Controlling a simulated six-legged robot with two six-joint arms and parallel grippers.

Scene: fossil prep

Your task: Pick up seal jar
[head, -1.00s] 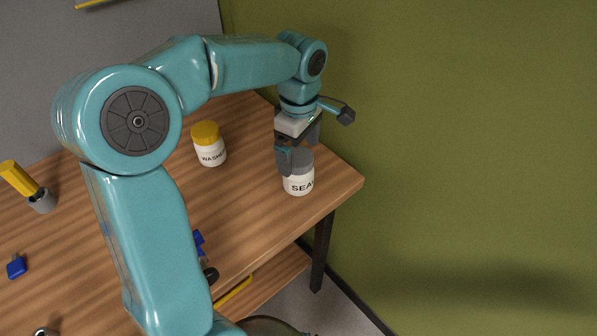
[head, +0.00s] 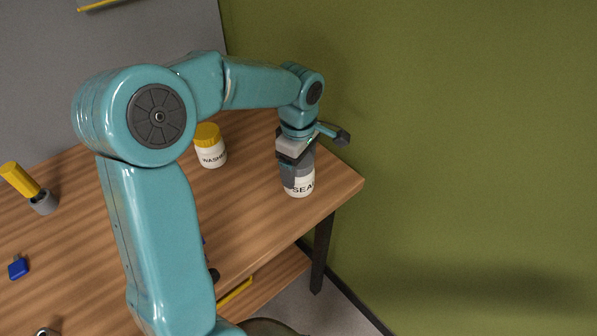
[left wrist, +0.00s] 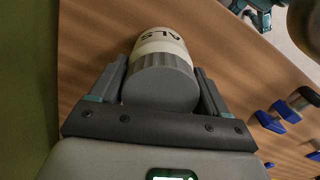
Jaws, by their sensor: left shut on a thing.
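The seal jar (head: 304,187) is white with a grey lid and black lettering. It stands upright on the wooden table near its right corner in the head view. In the left wrist view the seal jar (left wrist: 160,75) sits between the two fingers, its grey ribbed lid towards the camera. My left gripper (head: 297,178) comes down on it from above and is shut on it, fingers on either side. The jar's base appears to be on the table top. My right gripper is not in view.
A white washer jar (head: 212,155) with a yellow lid stands to the left of the seal jar. A yellow-handled tool in a grey holder (head: 43,203) and a blue item (head: 18,267) are further left. A green wall (head: 450,150) lies beyond the table's right edge.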

